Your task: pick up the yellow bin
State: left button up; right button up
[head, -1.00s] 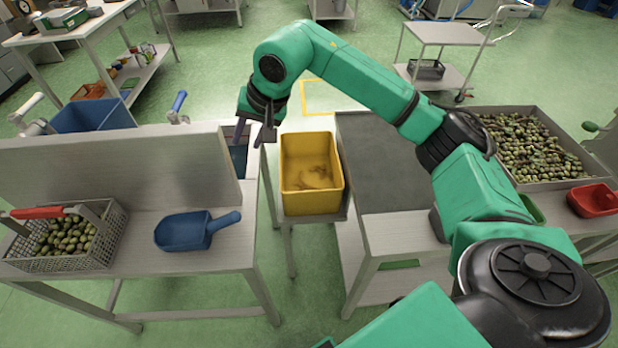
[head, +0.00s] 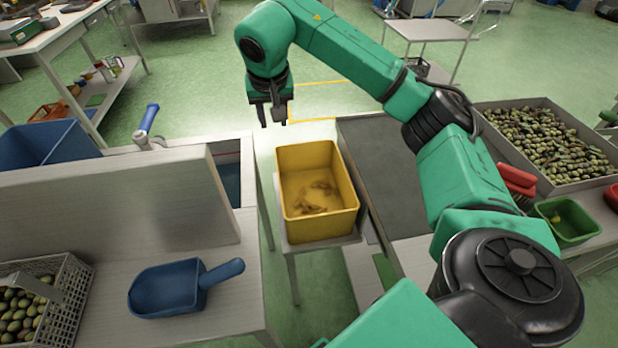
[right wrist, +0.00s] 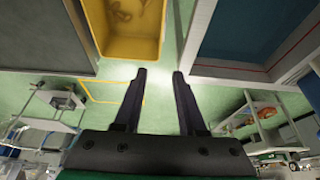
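The yellow bin (head: 319,228) stands upright on a small low stand between two metal tables, with some brownish residue on its floor. In the right wrist view the yellow bin (right wrist: 128,47) shows at the top, ahead and to the left of the fingers. My right gripper (head: 272,124) hangs fingers down just behind the bin's far rim, apart from it. In the right wrist view the gripper (right wrist: 160,76) has its two fingers spread with nothing between them. My left gripper is not in view.
Left, a table holds a blue scoop (head: 168,289), a basket of olives (head: 66,310) and an upright metal panel (head: 120,205). Right of the bin is a dark-topped table (head: 385,180). Further right are an olive tray (head: 590,170) and a green container (head: 572,238). Open green floor lies behind.

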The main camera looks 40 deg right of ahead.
jog(key=s+a+f+b+x, duration=0.1)
jog(key=b+x, duration=0.5)
jog(key=x, duration=0.8)
jog(key=s+a+f+b+x, duration=0.1)
jog(key=s+b+x, duration=0.2)
jog(key=b+x, duration=0.4)
jog(key=x, duration=0.6)
jog(key=shift+f, duration=0.5)
jog(key=shift+s+a, duration=0.15)
grip_shut()
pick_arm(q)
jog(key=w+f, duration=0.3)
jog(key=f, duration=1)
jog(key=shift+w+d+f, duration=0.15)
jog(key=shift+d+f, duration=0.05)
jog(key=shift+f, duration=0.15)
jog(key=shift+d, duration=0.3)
